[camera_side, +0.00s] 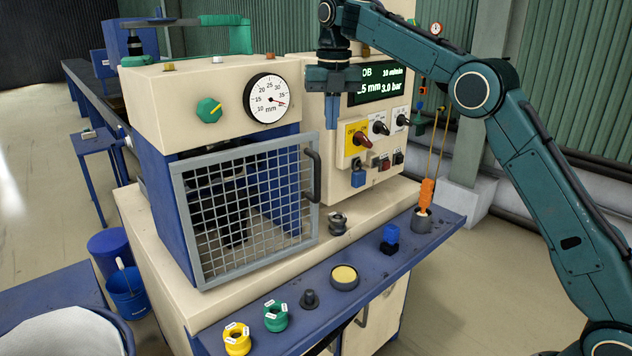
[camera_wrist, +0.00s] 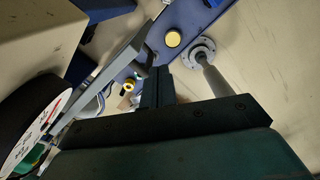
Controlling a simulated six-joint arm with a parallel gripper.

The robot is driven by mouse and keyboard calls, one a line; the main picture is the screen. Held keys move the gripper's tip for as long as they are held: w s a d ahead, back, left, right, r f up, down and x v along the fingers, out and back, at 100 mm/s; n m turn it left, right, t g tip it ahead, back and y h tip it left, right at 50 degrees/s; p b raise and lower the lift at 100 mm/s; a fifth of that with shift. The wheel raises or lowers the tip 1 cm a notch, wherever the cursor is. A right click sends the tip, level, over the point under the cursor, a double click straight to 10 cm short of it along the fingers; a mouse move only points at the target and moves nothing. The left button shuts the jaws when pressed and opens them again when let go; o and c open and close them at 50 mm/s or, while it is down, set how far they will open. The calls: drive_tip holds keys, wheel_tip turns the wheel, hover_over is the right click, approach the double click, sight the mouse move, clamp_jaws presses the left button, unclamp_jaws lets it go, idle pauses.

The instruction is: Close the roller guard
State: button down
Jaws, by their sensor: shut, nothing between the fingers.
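The roller guard (camera_side: 245,205) is a grey-framed wire mesh door on the front of the cream and blue machine. It stands ajar, its right edge swung out past the housing. Its black handle (camera_side: 313,175) is on the right edge. In the wrist view the guard (camera_wrist: 108,65) is a slanting grey frame seen from above. Rollers behind the mesh are dark and partly hidden. My gripper (camera_side: 332,122) points down in front of the control panel, above and right of the handle. It is shut and empty, apart from the guard. Its dark fingers show in the wrist view (camera_wrist: 158,82).
The dial gauge (camera_side: 268,98) and green knob (camera_side: 209,109) sit above the guard. Panel switches (camera_side: 357,137) lie close behind my gripper. A grey fitting (camera_side: 338,224) stands right of the guard.

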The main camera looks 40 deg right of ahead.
drive_tip(key=d+f+m, duration=0.3)
drive_tip(key=d, duration=0.2)
drive_tip(key=s+a+f+m+t+y, duration=0.3)
drive_tip(key=s+f+m, duration=0.4)
drive_tip(key=m, duration=0.3)
drive_tip(key=s+t+y, duration=0.1)
drive_tip(key=t, duration=0.1)
drive_tip(key=shift+s+a+f+m+t, duration=0.2)
drive_tip(key=shift+a+f+m+t, duration=0.1)
drive_tip(key=shift+a+f+t, duration=0.1)
approach(310, 209)
wheel_tip(310, 209, down, 3)
drive_tip(key=s+a, duration=0.2)
drive_tip(key=shift+w+d+f, duration=0.1)
drive_tip(key=shift+w, duration=0.95)
drive_tip(key=shift+w+d+f, duration=0.1)
drive_tip(key=shift+w+f, duration=0.05)
drive_tip(key=shift+w, duration=0.9)
